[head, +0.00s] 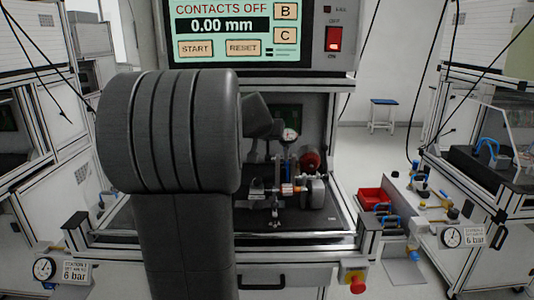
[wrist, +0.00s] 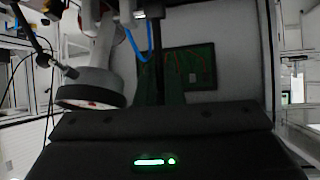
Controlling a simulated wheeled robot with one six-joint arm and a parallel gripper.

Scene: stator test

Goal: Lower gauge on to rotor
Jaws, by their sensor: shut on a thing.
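The gauge (head: 290,134), a small round white dial, stands upright over the bench in the head view, with a blue part below it. The rotor (head: 290,189), with a copper-coloured band, lies level in the fixture below the gauge. I cannot tell whether the gauge tip touches it. My gripper's dark body with a green light (wrist: 160,140) fills the bottom of the wrist view. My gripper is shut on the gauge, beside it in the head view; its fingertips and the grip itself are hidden.
A grey round part with a black rim (wrist: 92,88) is close by at left in the wrist view. A red round part (head: 310,160) stands behind the rotor. The test screen (head: 222,30) reads CONTACTS OFF, 0.00 mm. A red bin (head: 372,198) is at right.

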